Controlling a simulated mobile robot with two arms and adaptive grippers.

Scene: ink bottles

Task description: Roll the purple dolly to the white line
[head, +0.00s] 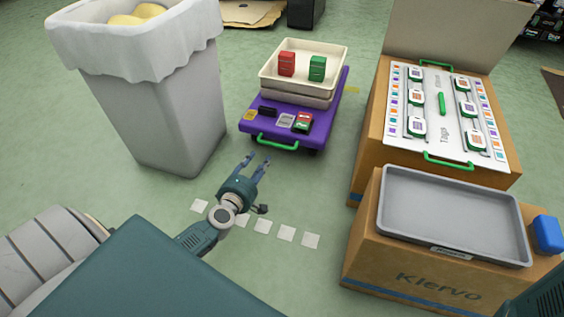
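The purple dolly (318,133) stands on the green floor in the upper middle of the head view. A green handle (277,142) is on its near edge. It carries stacked cream trays (300,90) with a red box (286,63) and a green box (317,68), plus several small flat items at its front. The white line (263,226) is a row of separate white squares on the floor, nearer to me than the dolly. My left gripper (259,160) is open and empty, its fingertips just short of the handle and apart from it. My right gripper's fingers are out of view.
A grey bin (175,115) with a white liner stands left of the dolly. Cardboard boxes stand at right, one under a white tag board (440,120), the nearer one under a grey tray (450,215) beside a blue object (547,234). Floor between dolly and line is clear except for my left arm.

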